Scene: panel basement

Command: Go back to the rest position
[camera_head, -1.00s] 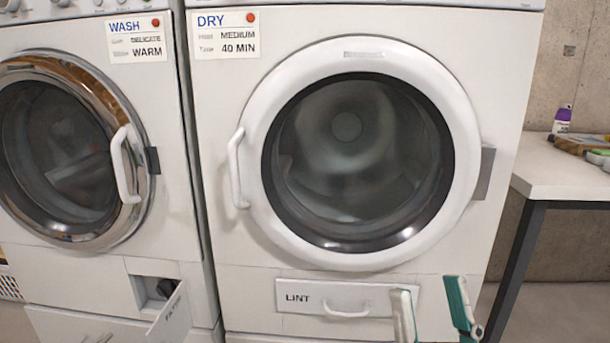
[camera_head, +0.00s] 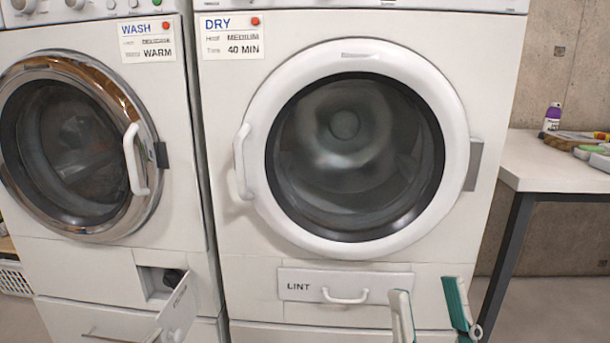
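My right gripper (camera_head: 431,312) shows at the bottom, right of centre. Its two fingers, with pale and teal faces, stand wide apart with nothing between them. It is in front of the dryer (camera_head: 235,275), beside the right end of the lint drawer (camera_head: 378,282). Whether a finger touches the drawer front I cannot tell. The lint drawer looks shut. The dryer's round door (camera_head: 262,90) is shut. My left gripper is not in view.
A washer (camera_head: 60,262) with a shut chrome-rimmed door (camera_head: 130,95) stands left. Its small lower flap (camera_head: 176,308) hangs open. A table (camera_head: 555,172) with a purple-topped bottle (camera_head: 552,117) and other items stands right. A white basket (camera_head: 13,278) is at the far left.

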